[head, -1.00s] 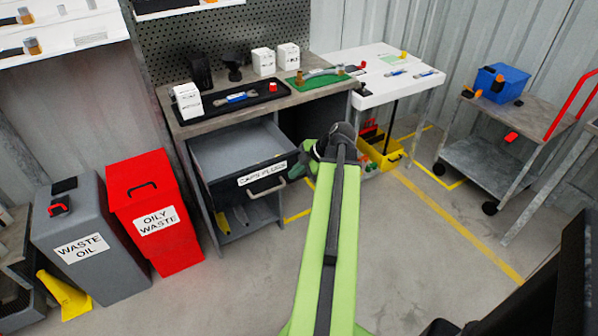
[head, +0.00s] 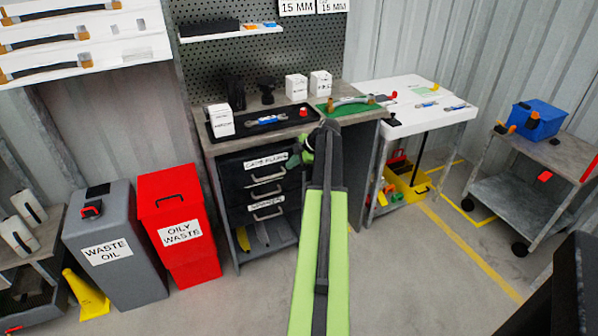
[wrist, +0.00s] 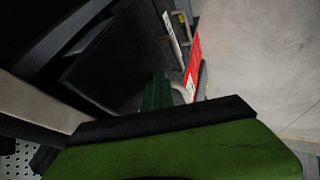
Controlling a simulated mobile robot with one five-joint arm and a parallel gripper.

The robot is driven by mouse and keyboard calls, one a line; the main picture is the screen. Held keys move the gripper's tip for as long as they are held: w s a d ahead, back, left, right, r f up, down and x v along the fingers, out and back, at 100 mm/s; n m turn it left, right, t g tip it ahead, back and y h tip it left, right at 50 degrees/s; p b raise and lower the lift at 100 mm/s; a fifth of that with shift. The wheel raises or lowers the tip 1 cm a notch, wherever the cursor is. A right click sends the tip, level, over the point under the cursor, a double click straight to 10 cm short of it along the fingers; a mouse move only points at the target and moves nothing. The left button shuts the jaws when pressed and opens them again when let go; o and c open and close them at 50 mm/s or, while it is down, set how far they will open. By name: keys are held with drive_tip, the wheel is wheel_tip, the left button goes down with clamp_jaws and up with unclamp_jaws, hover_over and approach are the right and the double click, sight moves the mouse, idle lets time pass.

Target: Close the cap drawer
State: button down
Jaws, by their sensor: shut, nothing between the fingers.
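The cap drawer (head: 259,168) is the top drawer of the workbench cabinet, black with a white label reading "CAPS PLUGS" and a metal handle. My gripper (head: 304,150) is at the right end of that drawer's front, partly hidden by my own green arm. It is shut and empty. I cannot tell whether it touches the drawer.
More drawers (head: 265,206) sit below, over an open shelf. The bench top holds a black tray (head: 262,123), white boxes and a green mat. A red oily waste bin (head: 178,215) and a grey waste oil bin (head: 115,250) stand left. A white table (head: 415,103) stands right.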

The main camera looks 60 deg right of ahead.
drive_tip(key=shift+w+d, duration=0.6)
drive_tip(key=shift+w, duration=0.05)
drive_tip(key=s+a+r+p, duration=0.1)
drive_tip(key=s+r+p, duration=0.7)
drive_tip(key=s, duration=0.1)
drive_tip(key=shift+s, duration=0.25)
